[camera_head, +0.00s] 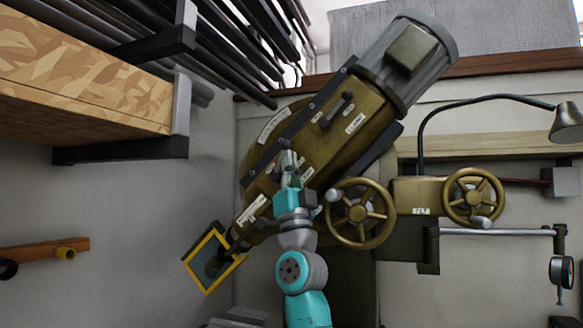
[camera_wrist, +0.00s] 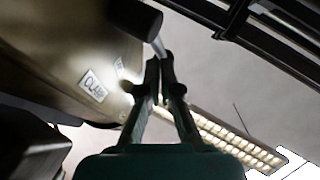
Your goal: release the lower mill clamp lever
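The brass-coloured mill head (camera_head: 330,140) is tilted on its machine. An upper lever with a dark handle (camera_head: 340,107) sits on its face, above a small label. My gripper (camera_head: 288,160) is at the lower part of that face, beside another label, and covers what is behind it. In the wrist view, a lever with a dark round knob (camera_wrist: 136,18) and a thin metal rod reaches to the tips of my gripper (camera_wrist: 160,66). The fingers are close together and look shut. I cannot tell whether they touch the rod. A label reading CLAMP (camera_wrist: 93,86) is left of them.
Two brass handwheels (camera_head: 360,213) (camera_head: 474,197) stand to the right of my arm. A yellow-framed guard (camera_head: 211,262) hangs at lower left. A wooden shelf (camera_head: 80,85) juts in at upper left, and a lamp (camera_head: 566,122) is at far right.

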